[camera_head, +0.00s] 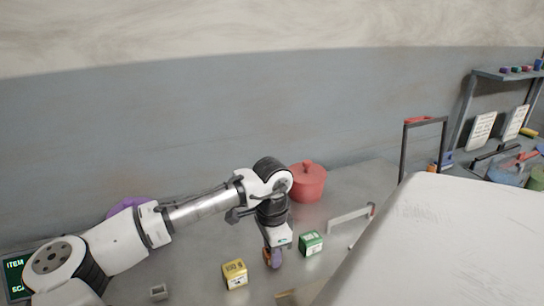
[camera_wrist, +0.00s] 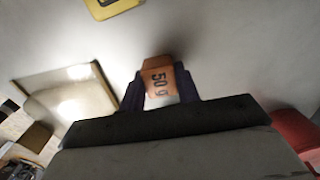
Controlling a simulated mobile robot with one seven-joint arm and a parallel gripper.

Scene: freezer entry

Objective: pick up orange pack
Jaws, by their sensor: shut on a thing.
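The orange pack (camera_wrist: 158,80), marked "50 g", sits between the two dark fingers of my gripper (camera_wrist: 160,92) in the wrist view. The fingers are shut on its sides. In the head view my gripper (camera_head: 273,258) points down over the metal counter, between a yellow box and a green box. Only a small orange part of the pack shows there, mostly hidden by the fingers. I cannot tell whether the pack touches the counter or is just above it.
The yellow box (camera_head: 234,275) stands close at left, the green box (camera_head: 311,243) close at right. A red lidded pot (camera_head: 307,182) is behind. A small grey block (camera_head: 158,292) lies at front left. A large white surface (camera_head: 450,240) fills the right.

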